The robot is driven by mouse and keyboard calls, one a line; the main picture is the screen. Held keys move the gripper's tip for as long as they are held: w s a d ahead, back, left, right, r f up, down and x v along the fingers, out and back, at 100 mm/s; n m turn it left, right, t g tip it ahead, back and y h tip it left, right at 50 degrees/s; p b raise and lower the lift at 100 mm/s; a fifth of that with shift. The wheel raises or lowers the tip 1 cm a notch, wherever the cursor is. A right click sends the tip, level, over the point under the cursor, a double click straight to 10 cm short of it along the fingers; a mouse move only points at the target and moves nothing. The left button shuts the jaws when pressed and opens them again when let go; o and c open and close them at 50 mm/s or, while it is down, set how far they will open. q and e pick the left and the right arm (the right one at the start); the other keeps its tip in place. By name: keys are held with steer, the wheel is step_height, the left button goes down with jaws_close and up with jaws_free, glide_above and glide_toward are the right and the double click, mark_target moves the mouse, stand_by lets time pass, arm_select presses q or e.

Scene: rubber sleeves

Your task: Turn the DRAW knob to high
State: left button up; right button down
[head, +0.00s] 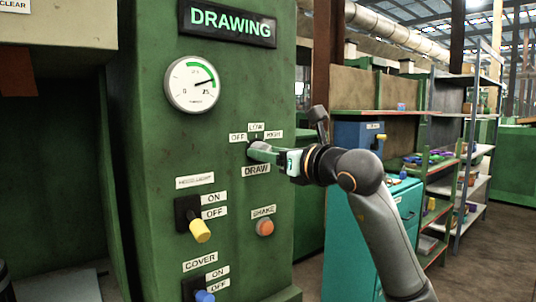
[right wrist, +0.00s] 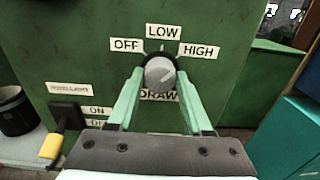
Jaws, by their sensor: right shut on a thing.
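The DRAW knob (right wrist: 160,74) is a round grey knob on a dark base, set in the green panel. Labels OFF (right wrist: 127,45), LOW (right wrist: 163,31) and HIGH (right wrist: 198,51) arc above it, and the DRAW label (head: 256,170) sits below. My left gripper is not in view.
Lower on the panel are a yellow-handled lever (head: 200,231), an orange SHAKE button (head: 265,227) and a blue COVER lever (head: 204,296). A round gauge (head: 193,84) hangs above. A teal cabinet (head: 338,245) and shelves (head: 470,150) stand to the right.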

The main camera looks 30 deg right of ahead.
steer(key=shift+f, duration=0.1)
steer(key=shift+c, duration=1.6)
jaws_free()
steer(key=s+b, duration=0.2)
steer(key=s, duration=1)
steer(key=shift+s+d, duration=0.25)
steer(key=shift+d, duration=0.2)
